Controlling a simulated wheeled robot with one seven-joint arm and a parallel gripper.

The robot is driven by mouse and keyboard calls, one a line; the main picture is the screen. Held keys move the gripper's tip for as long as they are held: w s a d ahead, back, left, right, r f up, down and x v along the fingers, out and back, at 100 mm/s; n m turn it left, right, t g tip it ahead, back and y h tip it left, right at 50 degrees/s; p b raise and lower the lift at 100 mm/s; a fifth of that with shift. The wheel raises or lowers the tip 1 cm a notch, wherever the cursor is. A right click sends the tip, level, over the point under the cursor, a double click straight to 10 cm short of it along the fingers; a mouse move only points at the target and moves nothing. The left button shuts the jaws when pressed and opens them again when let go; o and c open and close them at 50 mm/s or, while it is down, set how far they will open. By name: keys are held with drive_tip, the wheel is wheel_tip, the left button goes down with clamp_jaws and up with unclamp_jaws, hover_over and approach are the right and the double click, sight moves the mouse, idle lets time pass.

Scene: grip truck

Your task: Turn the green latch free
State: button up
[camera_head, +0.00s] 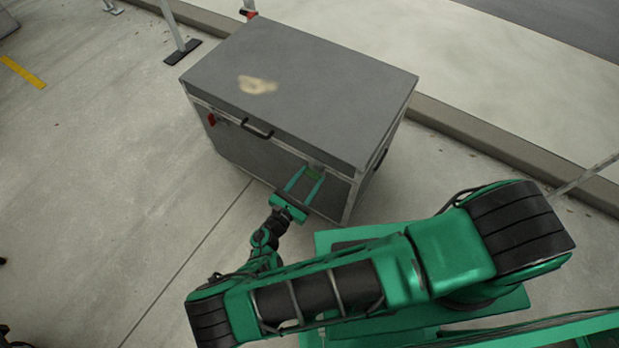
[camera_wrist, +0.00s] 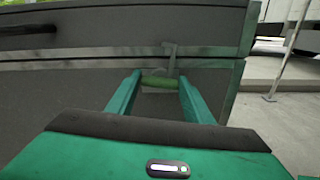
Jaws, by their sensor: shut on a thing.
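The green latch (camera_wrist: 159,82) is on the front of a grey case, below the lid seam near the right corner. In the wrist view it lies level between my two green fingers. My gripper (camera_wrist: 158,88) is shut on it, with one finger at each end. In the head view the latch (camera_head: 314,173) is a small green patch at the fingertips of my gripper (camera_head: 305,178). A grey metal strip (camera_wrist: 170,62) rises from behind the latch over the seam.
The grey case (camera_head: 290,85) has a closed lid with a pale worn patch, a black handle (camera_head: 257,130) and a red latch (camera_head: 211,119) at the left of its front. A kerb (camera_head: 500,145) runs behind it. Posts stand nearby.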

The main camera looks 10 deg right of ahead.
drive_tip(key=m, duration=0.4)
drive_tip(key=shift+s+m, duration=0.1)
drive_tip(key=shift+m, duration=0.2)
drive_tip(key=m, duration=0.3)
drive_tip(key=shift+f+m, duration=0.1)
drive_tip(key=shift+m, duration=0.2)
drive_tip(key=m, duration=0.4)
drive_tip(key=shift+f, duration=0.1)
drive_tip(key=shift+s+d+f+m, duration=0.1)
drive_tip(key=shift+m, duration=1.9)
drive_tip(key=o, duration=1.1)
drive_tip(key=shift+c, duration=0.2)
drive_tip(key=v, duration=1)
drive_tip(key=shift+s+a, duration=0.25)
drive_tip(key=shift+s, duration=0.05)
